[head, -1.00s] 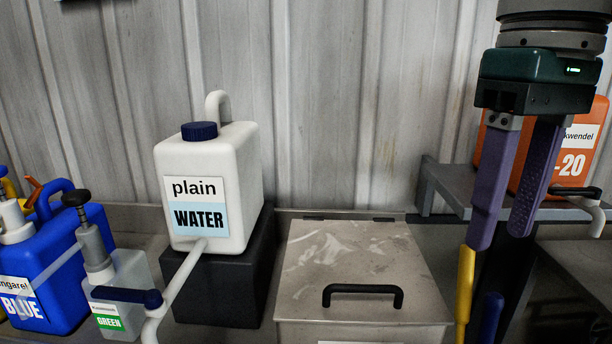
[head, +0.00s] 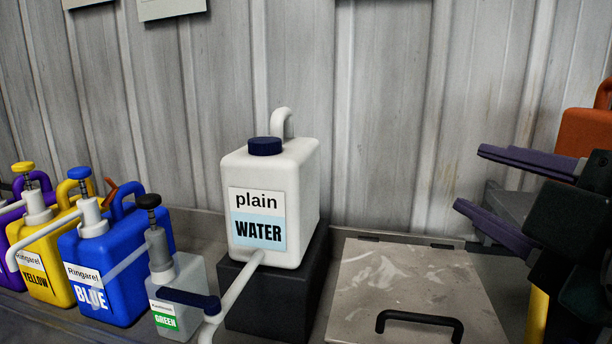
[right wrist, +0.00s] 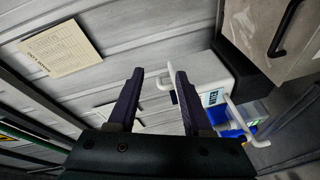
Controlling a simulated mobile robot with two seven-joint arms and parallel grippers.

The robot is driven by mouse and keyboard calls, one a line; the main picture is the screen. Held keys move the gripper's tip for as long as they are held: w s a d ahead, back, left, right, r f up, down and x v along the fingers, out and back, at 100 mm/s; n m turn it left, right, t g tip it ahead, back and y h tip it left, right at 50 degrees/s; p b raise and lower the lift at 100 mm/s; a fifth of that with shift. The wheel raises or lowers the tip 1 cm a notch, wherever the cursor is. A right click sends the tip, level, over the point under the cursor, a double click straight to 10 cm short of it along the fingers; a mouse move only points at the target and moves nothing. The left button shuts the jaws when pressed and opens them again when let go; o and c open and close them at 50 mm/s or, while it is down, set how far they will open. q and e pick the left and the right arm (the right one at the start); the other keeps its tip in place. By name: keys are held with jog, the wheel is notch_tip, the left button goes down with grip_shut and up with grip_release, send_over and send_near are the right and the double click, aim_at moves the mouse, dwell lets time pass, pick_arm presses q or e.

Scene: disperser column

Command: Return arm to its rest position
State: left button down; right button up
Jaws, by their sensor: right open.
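My right gripper (head: 468,180) is at the right edge of the head view, with its two purple fingers pointing left and spread apart. Nothing is between the fingers. In the right wrist view the gripper (right wrist: 158,76) is also open and empty, facing the corrugated wall. The white plain water canister (head: 300,200) stands on a black block to the left of the gripper, well apart from it. The canister also shows in the right wrist view (right wrist: 203,72), behind the right-hand finger. My left gripper is not in view.
A metal box lid with a black handle (head: 419,322) lies below the right gripper. Blue (head: 125,260), yellow (head: 45,262) and green-labelled (head: 185,285) containers stand at left. An orange canister (head: 582,132) is behind my right arm. A paper sheet (right wrist: 60,48) hangs on the wall.

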jog(key=s+d+f+m+g+p, duration=0.1)
jog(key=s+f+m+g+p, duration=0.1)
jog(key=s+f+m+g, duration=0.75)
jog(key=s+d+f+m+g+p, duration=0.15)
jog(key=s+f+m+g, duration=0.4)
jog(key=s, duration=0.75)
notch_tip(320, 180, up, 30)
jog(key=w+n+t+p, duration=0.1)
jog(key=n+p, duration=0.1)
jog(key=p, duration=2.9)
jog(key=shift+d+r+t+h+p, duration=0.25)
jog(key=shift+t+h+p, duration=0.05)
jog(key=shift+p, duration=0.05)
